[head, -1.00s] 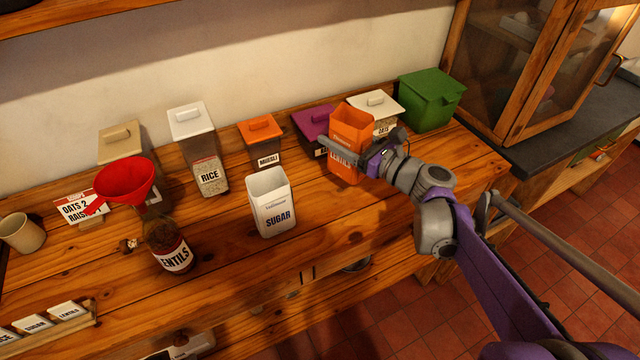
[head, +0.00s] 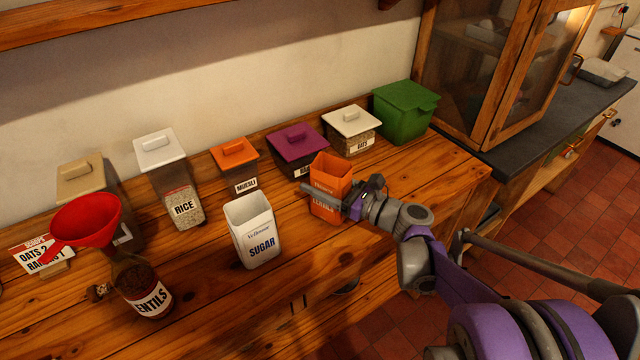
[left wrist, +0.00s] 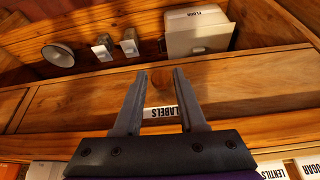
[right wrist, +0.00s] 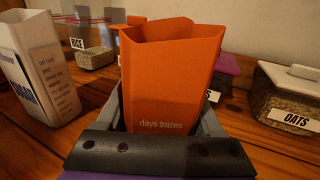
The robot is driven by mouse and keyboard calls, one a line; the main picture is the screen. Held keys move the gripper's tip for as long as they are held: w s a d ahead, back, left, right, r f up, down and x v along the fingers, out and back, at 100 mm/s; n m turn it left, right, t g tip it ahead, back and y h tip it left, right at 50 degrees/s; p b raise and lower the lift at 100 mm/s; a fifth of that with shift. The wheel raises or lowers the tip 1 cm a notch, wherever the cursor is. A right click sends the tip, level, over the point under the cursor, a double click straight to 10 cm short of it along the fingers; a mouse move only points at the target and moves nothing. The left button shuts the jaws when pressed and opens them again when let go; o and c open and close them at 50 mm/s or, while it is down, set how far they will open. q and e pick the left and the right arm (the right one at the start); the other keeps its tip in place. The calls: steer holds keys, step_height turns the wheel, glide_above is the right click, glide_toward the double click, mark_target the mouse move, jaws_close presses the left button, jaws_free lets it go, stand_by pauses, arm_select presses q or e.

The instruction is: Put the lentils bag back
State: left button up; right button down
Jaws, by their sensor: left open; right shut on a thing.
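The lentils bag (head: 332,172) is orange, upright and open at the top, with its printed label partly covered by the gripper. My right gripper (head: 338,199) is shut on it near the counter's front right. In the right wrist view the bag (right wrist: 172,85) stands between the two fingers. I cannot tell whether its base touches the counter. My left gripper (left wrist: 159,76) is open and empty in front of a wooden drawer front marked LABELS; it is outside the head view.
A white sugar bag (head: 255,232) stands left of the lentils bag. Behind are the raisin box (head: 299,144), oats box (head: 350,120) and green box (head: 404,110). A lentils jar (head: 138,285) with a red funnel (head: 85,220) is at left. Counter right of the orange bag is clear.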

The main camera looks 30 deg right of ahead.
steer(key=shift+f, duration=0.15)
steer(key=shift+c, duration=0.2)
jaws_free()
steer(key=shift+r, duration=0.2)
steer(key=v, duration=1.2)
